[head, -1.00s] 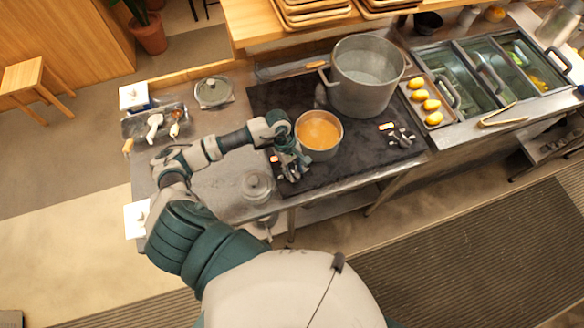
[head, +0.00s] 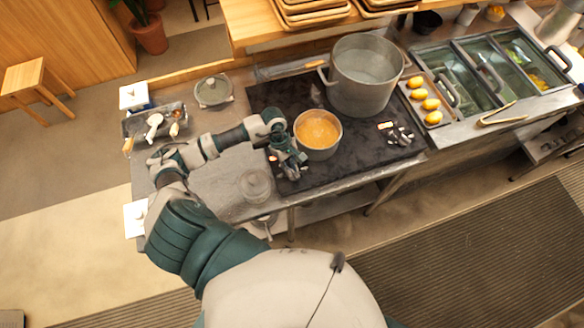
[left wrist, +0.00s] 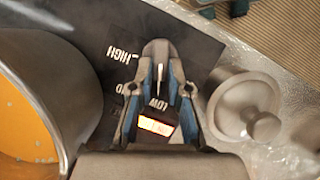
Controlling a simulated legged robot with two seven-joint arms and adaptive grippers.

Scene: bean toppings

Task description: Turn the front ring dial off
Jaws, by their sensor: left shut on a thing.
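My left gripper (head: 291,171) is at the front left of the dark cooktop (head: 345,166), beside the small pot of orange beans (head: 318,130). In the left wrist view my left gripper (left wrist: 160,85) has its two fingers closed around the front ring dial (left wrist: 158,50), a grey rounded knob with a white line. HIGH and LOW marks are printed around it. The fingers hide the dial's sides and part of the printing. My right gripper is not in view.
A large steel pot (head: 366,76) stands at the back of the cooktop. Another dial (head: 401,136) is at the right. A tray of yellow items (head: 412,102) lies to the right.

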